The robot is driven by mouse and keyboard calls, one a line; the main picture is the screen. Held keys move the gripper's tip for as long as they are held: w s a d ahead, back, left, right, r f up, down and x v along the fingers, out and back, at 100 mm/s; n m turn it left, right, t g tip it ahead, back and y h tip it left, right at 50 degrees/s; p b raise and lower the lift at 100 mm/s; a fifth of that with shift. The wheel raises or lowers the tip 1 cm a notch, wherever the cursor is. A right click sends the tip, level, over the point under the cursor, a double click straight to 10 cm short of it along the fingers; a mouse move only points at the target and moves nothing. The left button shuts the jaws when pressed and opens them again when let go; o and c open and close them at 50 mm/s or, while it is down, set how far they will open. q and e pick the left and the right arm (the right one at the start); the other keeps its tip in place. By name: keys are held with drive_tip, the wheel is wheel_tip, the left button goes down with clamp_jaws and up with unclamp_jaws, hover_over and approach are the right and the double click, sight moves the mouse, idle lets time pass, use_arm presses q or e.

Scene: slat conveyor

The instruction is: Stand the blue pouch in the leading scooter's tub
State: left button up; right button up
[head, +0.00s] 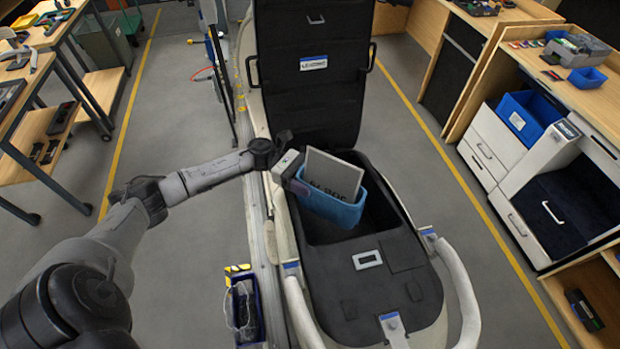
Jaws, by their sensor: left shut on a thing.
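The blue pouch (331,208) is in the middle of the head view, with a grey panel with dark lettering (332,174) standing up out of it. My left gripper (290,172) is shut on the pouch at its left edge. The pouch is roughly upright, over or partly inside the dark open tub (388,213) of the scooter (395,293). I cannot tell whether it touches the tub's floor. The scooter's black lid (313,100) stands open behind the tub. My right gripper is not in view.
A narrow bin (244,312) with a clear item stands left of the scooter. Wooden shelving with a blue bin (531,117) and white drawers (484,156) is at the right. Work tables stand at the far left.

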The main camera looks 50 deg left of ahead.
use_arm(q)
drive_tip(key=shift+f+b, duration=0.3)
drive_tip(key=shift+b, duration=0.1)
drive_tip(key=o, duration=1.1)
drive_tip(key=shift+o, duration=0.2)
